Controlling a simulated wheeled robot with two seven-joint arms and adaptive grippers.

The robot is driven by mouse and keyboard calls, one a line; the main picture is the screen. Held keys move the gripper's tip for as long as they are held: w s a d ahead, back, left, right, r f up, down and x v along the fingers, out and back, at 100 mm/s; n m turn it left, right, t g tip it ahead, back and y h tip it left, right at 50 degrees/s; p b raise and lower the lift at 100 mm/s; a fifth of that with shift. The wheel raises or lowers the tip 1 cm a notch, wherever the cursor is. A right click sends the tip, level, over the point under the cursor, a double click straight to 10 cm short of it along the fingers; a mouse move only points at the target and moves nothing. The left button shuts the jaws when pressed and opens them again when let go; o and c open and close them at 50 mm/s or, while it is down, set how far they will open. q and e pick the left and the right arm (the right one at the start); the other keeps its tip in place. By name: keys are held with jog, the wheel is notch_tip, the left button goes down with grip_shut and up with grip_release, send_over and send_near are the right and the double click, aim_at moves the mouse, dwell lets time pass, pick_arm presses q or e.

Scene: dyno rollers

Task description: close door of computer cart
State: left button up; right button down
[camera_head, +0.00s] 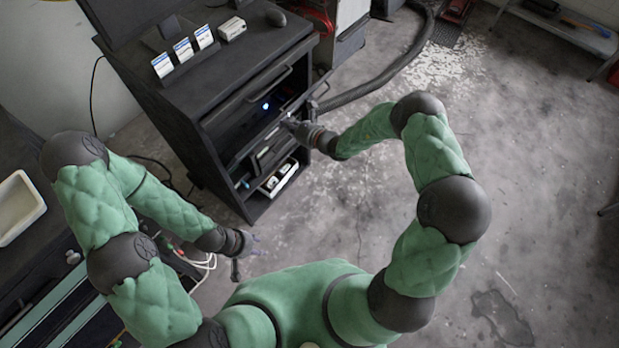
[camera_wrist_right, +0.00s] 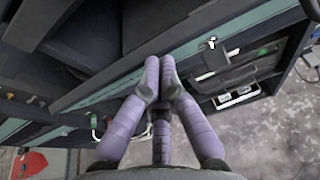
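The dark computer cart (camera_head: 180,105) stands at the upper left of the head view. Its front compartment is open, with a small blue light (camera_head: 266,105) inside. A thin dark door panel (camera_head: 318,88) seems to stand out along the front, below the opening. My right gripper (camera_head: 291,122) is at this front edge; whether it touches is unclear. In the right wrist view, the purple fingers of my right gripper (camera_wrist_right: 161,66) have their tips together, with nothing seen between them, in front of a dark panel with a teal edge. My left gripper (camera_head: 248,243) hangs low, away from the cart; its fingers are unclear.
Cards and a small white box (camera_head: 231,28) are on the cart's top. A lower shelf holds white items (camera_head: 278,178). A thick black hose (camera_head: 385,75) runs behind my right arm. A bench with a white tray (camera_head: 18,205) is at left. The floor at right is clear.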

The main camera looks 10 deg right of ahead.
aim_at(279, 119)
jog(key=shift+g+h, duration=0.4)
jog(key=shift+g, duration=0.2)
jog(key=w+a+r, duration=0.2)
jog(key=shift+w+a, duration=0.1)
jog(key=shift+w, duration=0.25)
jog(key=w+a+r+b, duration=0.1)
jog(key=w+a+r, duration=0.1)
jog(key=w, duration=0.3)
jog(key=shift+w+a, duration=0.25)
jog(key=shift+a, duration=0.65)
jog(key=shift+r, duration=0.1)
